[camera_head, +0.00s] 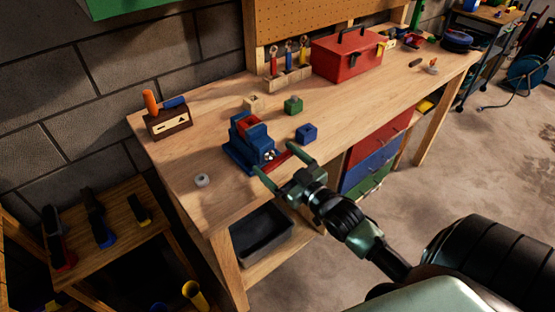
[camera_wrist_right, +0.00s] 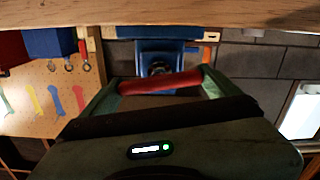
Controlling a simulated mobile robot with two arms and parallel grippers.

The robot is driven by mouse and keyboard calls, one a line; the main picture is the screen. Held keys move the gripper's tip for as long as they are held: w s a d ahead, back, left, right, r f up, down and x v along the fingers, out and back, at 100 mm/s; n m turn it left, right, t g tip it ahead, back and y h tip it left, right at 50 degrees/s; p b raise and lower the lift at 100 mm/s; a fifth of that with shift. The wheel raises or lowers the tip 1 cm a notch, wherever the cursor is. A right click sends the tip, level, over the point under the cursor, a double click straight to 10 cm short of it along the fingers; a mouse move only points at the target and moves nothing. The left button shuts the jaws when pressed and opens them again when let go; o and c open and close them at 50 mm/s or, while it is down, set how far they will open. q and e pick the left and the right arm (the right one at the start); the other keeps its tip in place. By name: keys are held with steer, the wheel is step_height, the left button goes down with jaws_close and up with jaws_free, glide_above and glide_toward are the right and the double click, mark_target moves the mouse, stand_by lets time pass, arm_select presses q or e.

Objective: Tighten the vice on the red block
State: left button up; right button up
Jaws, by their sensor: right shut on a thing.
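The blue vice (camera_head: 240,157) sits at the front edge of the wooden workbench. The red block (camera_head: 248,121) shows between its jaws; I cannot tell how tightly it is held. The red vice handle (camera_head: 280,160) lies across the vice's front. My right gripper (camera_head: 281,159) is shut on this handle, with a finger at each end of it. In the right wrist view the red handle (camera_wrist_right: 160,82) spans between the two green fingers, in front of the blue vice body (camera_wrist_right: 160,58). My left gripper is not in view.
On the workbench (camera_head: 180,170) near the vice stand a green block (camera_head: 293,105), a blue block (camera_head: 307,133) and a wooden block (camera_head: 252,102). A red toolbox (camera_head: 346,54) stands behind. A grey nut-like ring (camera_head: 201,180) lies left. A dark bin (camera_head: 262,236) is below.

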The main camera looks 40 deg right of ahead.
steer(key=shift+r+m+p, duration=0.2)
steer(key=shift+m+p, duration=0.7)
steer(key=shift+m, duration=0.3)
steer(key=m+p, duration=0.2)
steer(key=m, duration=0.1)
steer(key=shift+w+f+m, duration=0.1)
steer(key=shift+m, duration=0.2)
steer(key=m+p, duration=0.1)
steer(key=m, duration=0.2)
steer(key=shift+d+f, duration=0.1)
steer(key=shift+f, duration=0.1)
steer(key=shift+f+m, duration=0.2)
steer(key=shift+m, duration=1.5)
steer(key=shift+f, duration=0.1)
